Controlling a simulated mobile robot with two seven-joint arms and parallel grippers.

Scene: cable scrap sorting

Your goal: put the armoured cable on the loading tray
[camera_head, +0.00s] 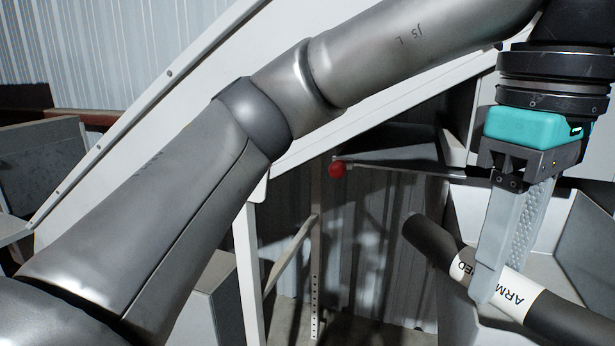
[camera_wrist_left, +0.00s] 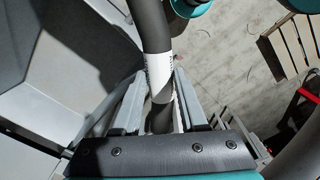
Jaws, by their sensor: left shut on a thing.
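The armoured cable (camera_head: 432,242) is a thick black piece with a white band lettered "ARM" and "ED". It slants from upper left to lower right in the head view. My left gripper (camera_head: 492,292) points down and is shut on it at the white band. In the left wrist view the cable (camera_wrist_left: 151,30) runs up from between the fingers of the gripper (camera_wrist_left: 158,92). The pale grey loading tray (camera_head: 545,268), with raised sides, is behind and below the cable; its surface also shows in the wrist view (camera_wrist_left: 50,75). Contact between cable and tray cannot be told. My right gripper is not seen.
A lever with a red knob (camera_head: 337,169) sticks out left of the gripper. A white sloping panel (camera_head: 130,155) runs behind my left arm. In the wrist view, a slatted wooden piece (camera_wrist_left: 292,45) and a red object (camera_wrist_left: 306,94) stand on concrete floor (camera_wrist_left: 225,60) at right.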

